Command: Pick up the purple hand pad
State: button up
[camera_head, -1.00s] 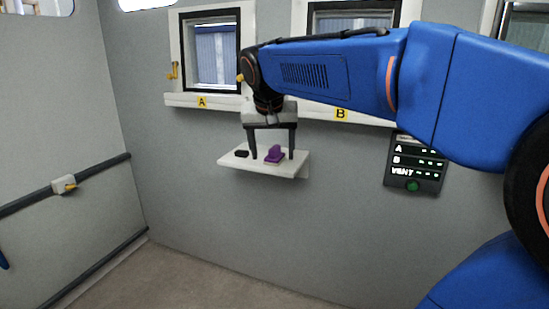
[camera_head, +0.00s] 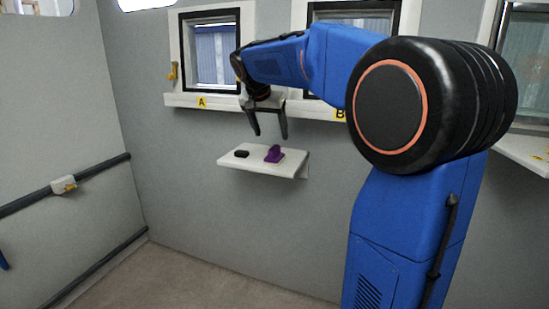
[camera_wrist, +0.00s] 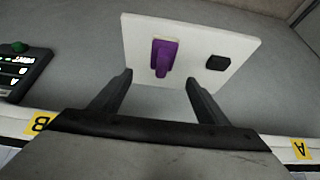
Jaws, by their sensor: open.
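The purple hand pad (camera_head: 274,154) sits on a small white wall shelf (camera_head: 238,164), right of the shelf's middle in the head view. It has a raised grip on top. In the wrist view the pad (camera_wrist: 163,57) lies on the shelf (camera_wrist: 137,32) beyond the fingertips. My gripper (camera_head: 269,137) is open and empty, above the shelf and apart from the pad. In the wrist view its two fingers (camera_wrist: 158,78) are spread wide, with the pad showing between and beyond them.
A small black block (camera_head: 241,154) lies on the shelf left of the pad. Above are windows with white sills, labelled A (camera_head: 202,102) and B (camera_head: 340,114). A dark panel (camera_wrist: 20,72) with a green button shows in the wrist view. Dark rails (camera_head: 100,170) run along the left wall.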

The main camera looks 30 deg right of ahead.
aim_at(274, 148)
jog(key=x, duration=0.5)
jog(key=shift+w+d+f, duration=0.1)
jog(key=shift+f, duration=0.15)
jog(key=shift+a+x, duration=0.15)
jog(key=shift+x, duration=1.2)
jog(key=shift+a+x, duration=0.1)
jog(key=shift+x, duration=1.2)
jog(key=shift+w, duration=0.15)
jog(key=c, duration=1.3)
